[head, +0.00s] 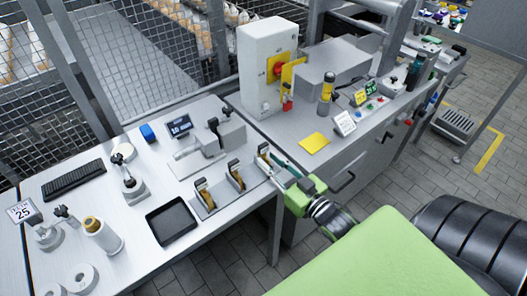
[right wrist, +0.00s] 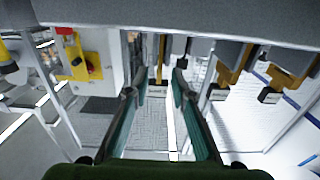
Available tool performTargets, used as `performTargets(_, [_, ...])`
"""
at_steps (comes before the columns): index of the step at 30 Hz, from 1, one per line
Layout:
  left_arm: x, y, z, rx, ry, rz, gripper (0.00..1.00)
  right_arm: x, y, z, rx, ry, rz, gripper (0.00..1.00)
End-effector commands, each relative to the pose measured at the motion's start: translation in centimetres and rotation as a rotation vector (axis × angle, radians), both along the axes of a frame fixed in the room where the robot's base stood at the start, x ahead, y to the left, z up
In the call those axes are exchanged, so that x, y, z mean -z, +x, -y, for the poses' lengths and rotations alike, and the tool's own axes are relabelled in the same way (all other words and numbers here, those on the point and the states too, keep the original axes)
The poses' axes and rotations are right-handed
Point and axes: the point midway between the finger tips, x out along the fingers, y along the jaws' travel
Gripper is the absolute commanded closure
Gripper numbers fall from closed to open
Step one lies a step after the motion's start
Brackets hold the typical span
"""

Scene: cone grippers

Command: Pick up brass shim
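Three brass-coloured shim pieces with dark tops stand in a row on a grey holder (head: 225,200) at the table's front edge: a left one (head: 205,194), a middle one (head: 235,177) and a right one (head: 264,155). My right gripper (head: 277,165) is at the right end of this row, close to the right brass shim. In the right wrist view its two teal fingers (right wrist: 156,92) are spread apart. The nearest brass shim (right wrist: 160,66) shows between and beyond the fingertips; contact cannot be told. Another brass shim (right wrist: 232,60) hangs to the side. My left gripper is not in view.
A black tray (head: 171,221) lies left of the holder. A grey vise-like device (head: 224,132) stands behind it. A white cabinet with a red switch (head: 268,65) and a yellow pad (head: 314,142) are on the right bench.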

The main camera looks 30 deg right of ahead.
Motion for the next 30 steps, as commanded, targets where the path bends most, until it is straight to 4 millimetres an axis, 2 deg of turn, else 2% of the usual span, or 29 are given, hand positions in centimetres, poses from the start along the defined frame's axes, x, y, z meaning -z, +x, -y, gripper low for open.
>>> performTargets(6, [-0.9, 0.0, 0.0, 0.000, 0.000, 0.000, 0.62, -0.1, 2.9, -0.1, 0.000, -0.001, 0.002, 0.77])
performTargets(16, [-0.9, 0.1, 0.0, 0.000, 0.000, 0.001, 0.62, 0.1, 3.5, -0.2, 0.000, -0.001, 0.000, 0.77])
performTargets(17, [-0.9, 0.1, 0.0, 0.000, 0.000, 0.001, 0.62, 0.1, 3.5, -0.2, 0.000, -0.001, 0.000, 0.80])
performTargets(19, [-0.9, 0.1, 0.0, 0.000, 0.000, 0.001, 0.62, 0.1, 3.5, -0.2, 0.000, -0.001, 0.001, 0.98])
performTargets(20, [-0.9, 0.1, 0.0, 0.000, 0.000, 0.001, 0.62, 0.1, 3.5, -0.2, 0.000, -0.001, 0.001, 1.00])
performTargets(30, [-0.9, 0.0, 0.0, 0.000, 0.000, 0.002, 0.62, 0.0, 3.5, -0.2, 0.000, -0.001, 0.001, 1.00])
